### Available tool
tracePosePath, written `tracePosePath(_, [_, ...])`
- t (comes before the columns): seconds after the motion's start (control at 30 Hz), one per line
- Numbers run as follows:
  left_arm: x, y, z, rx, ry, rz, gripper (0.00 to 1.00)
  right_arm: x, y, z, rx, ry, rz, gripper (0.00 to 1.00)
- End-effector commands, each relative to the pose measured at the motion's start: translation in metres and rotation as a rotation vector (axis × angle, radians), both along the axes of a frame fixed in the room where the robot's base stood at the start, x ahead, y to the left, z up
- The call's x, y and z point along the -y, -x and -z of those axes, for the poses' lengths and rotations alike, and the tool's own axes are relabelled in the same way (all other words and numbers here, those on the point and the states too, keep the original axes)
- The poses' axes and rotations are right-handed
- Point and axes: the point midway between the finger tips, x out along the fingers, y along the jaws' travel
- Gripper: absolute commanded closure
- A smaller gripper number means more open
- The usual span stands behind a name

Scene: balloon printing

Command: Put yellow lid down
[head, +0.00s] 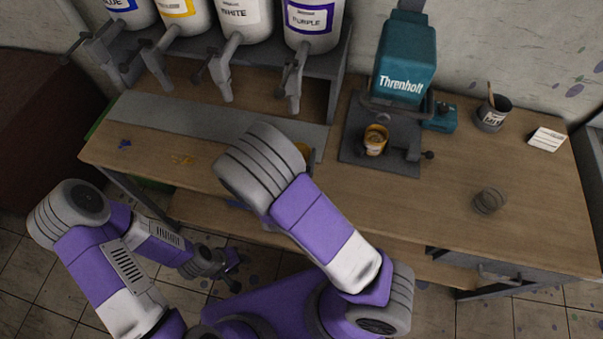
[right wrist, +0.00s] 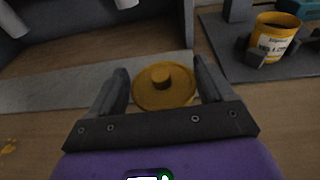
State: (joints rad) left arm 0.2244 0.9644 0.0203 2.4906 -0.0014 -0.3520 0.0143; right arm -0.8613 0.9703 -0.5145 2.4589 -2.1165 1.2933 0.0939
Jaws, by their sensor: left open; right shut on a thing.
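In the right wrist view, the yellow lid (right wrist: 164,86) is round with a small knob on top. It sits between the fingers of my right gripper (right wrist: 164,90), which is shut on it. The wooden table shows below it; I cannot tell whether the lid touches the table. In the head view my right arm hides most of the lid, and only a small yellow edge (head: 303,150) shows beside the wrist. My left gripper (head: 228,268) is open and empty, low in front of the table, above the floor.
A yellow can (head: 375,140) stands in the teal Threnholt machine (head: 404,60); the can also shows in the right wrist view (right wrist: 272,38). Paint dispensers (head: 313,22) line the back left. The wooden table (head: 420,210) is clear at front centre.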

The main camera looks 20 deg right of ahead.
Motion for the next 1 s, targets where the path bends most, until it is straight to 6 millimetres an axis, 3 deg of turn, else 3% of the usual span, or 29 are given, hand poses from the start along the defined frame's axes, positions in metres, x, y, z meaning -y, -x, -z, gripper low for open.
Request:
tracePosePath(0.2, [0.000,0.000,0.010,-0.001,-0.001,-0.001,0.57,-0.032,0.013,-0.019,0.002,-0.004,0.114,0.52])
tracePosePath(0.37, [0.000,0.000,0.013,-0.001,-0.001,-0.001,0.57,-0.044,0.025,-0.023,-0.002,0.003,0.174,0.52])
tracePosePath(0.63, [0.000,0.000,0.027,-0.001,-0.001,-0.001,0.57,-0.045,0.028,0.023,-0.006,0.011,0.189,0.52])
tracePosePath(1.0, [0.000,0.000,0.036,0.000,0.000,-0.001,0.57,-0.046,0.028,0.061,-0.003,0.008,0.188,0.52])
